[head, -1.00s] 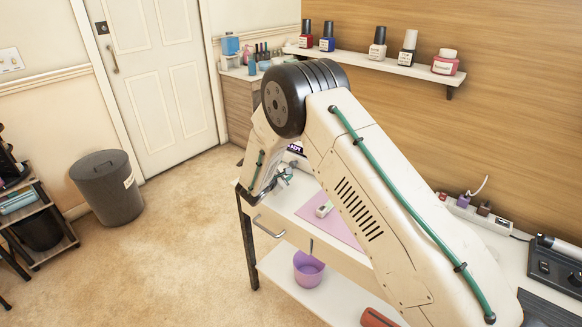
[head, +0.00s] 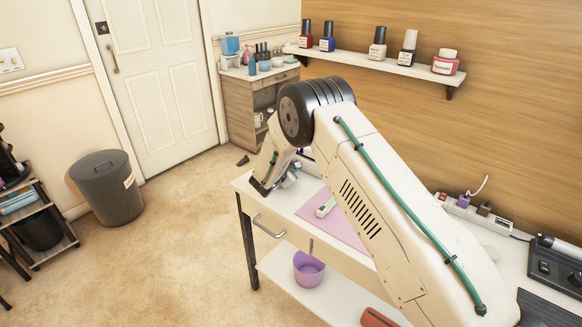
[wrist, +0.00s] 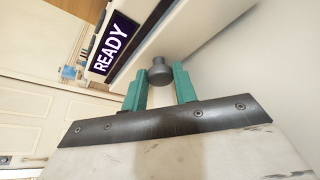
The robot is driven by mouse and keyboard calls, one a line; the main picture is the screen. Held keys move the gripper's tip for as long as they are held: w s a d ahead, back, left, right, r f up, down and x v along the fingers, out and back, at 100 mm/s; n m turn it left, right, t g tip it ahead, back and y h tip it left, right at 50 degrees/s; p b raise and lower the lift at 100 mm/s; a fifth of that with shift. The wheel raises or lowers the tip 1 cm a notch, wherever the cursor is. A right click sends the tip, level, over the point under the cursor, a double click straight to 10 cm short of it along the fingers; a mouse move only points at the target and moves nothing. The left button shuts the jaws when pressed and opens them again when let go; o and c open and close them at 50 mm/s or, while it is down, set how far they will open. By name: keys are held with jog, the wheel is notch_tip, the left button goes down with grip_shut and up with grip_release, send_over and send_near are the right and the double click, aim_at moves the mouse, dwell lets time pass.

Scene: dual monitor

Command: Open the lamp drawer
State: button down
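In the wrist view, a white device with a lit READY display (wrist: 114,44) fills the top. A dark round knob (wrist: 159,71) sticks out of its white front. My gripper (wrist: 160,84) is open, with one teal finger on each side of the knob. The knob is at the fingertips, and a gap shows between it and each finger. In the head view, my arm hides most of the device and the gripper at the far left end of the white table (head: 246,184).
A pink mat (head: 345,232) with a small white and green item lies on the table. A table drawer handle (head: 268,227) faces the front. A purple bucket (head: 308,269) stands on the lower shelf. A wall shelf (head: 400,69) holds several bottles.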

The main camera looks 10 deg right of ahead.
jog(key=s+a, duration=0.2)
jog(key=a, duration=0.1)
jog(key=s+a, duration=0.3)
jog(key=a, duration=0.1)
jog(key=s+a, duration=0.2)
jog(key=a, duration=0.1)
jog(key=shift+s+a, duration=0.25)
jog(key=shift+s, duration=0.1)
jog(key=c, duration=1.1)
grip_release()
jog(key=v, duration=0.8)
jog(key=shift+d, duration=0.1)
